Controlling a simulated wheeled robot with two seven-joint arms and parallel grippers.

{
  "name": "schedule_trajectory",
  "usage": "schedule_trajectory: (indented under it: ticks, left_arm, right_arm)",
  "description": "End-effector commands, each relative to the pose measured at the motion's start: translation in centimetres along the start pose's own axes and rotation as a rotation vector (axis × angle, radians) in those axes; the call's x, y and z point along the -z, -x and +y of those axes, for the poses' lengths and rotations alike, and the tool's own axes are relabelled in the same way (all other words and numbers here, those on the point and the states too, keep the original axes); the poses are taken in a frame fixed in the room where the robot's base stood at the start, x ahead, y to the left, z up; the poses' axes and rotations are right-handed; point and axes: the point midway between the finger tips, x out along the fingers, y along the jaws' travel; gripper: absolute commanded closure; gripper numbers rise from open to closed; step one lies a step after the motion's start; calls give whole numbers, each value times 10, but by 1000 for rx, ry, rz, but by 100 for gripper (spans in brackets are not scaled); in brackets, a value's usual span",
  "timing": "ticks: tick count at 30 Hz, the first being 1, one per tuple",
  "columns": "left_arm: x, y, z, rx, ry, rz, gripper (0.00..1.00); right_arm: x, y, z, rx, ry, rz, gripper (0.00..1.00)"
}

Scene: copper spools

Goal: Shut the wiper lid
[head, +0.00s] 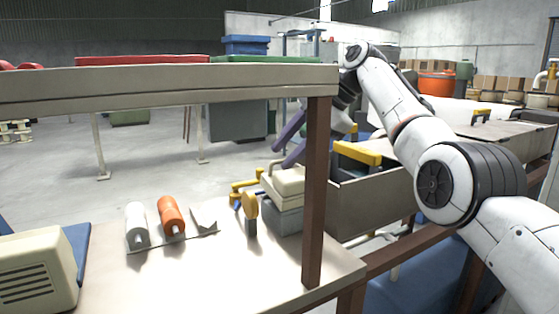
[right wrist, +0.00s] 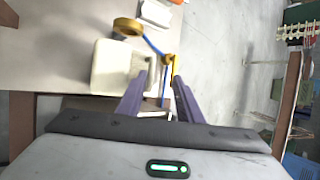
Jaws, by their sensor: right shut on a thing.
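The wiper is a small box with a grey lower part (head: 283,217) and a cream lid (head: 286,181) with a loop handle, on the bench by the brown post. The lid's cream face also shows in the right wrist view (right wrist: 110,68). My right gripper (head: 279,148) reaches down behind the post to the lid's handle side. Its purple fingers (right wrist: 160,88) are beside the lid and shut on its handle part; the exact contact is small and partly hidden. I cannot tell exactly how far the lid is tilted. My left gripper is not in view.
A brown post (head: 317,200) and overhead shelf (head: 160,85) stand in front. A grey bin (head: 375,200) is at right. The front bench surface is clear.

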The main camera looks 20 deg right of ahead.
Motion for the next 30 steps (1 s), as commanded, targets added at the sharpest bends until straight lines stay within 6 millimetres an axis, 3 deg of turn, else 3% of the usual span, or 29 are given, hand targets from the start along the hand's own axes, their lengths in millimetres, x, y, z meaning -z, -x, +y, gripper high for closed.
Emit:
schedule_trajectory:
  ticks: [1, 3, 10, 30]
  left_arm:
    - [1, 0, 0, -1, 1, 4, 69]
    - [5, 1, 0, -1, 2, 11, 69]
    - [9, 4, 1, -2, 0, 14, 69]
    - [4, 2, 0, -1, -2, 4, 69]
  right_arm:
    - [3, 19, -6, 27, 4, 14, 74]
    - [3, 35, -7, 29, 4, 15, 74]
    - [0, 66, -6, 20, 4, 8, 74]
    - [-1, 71, -3, 11, 3, 3, 74]
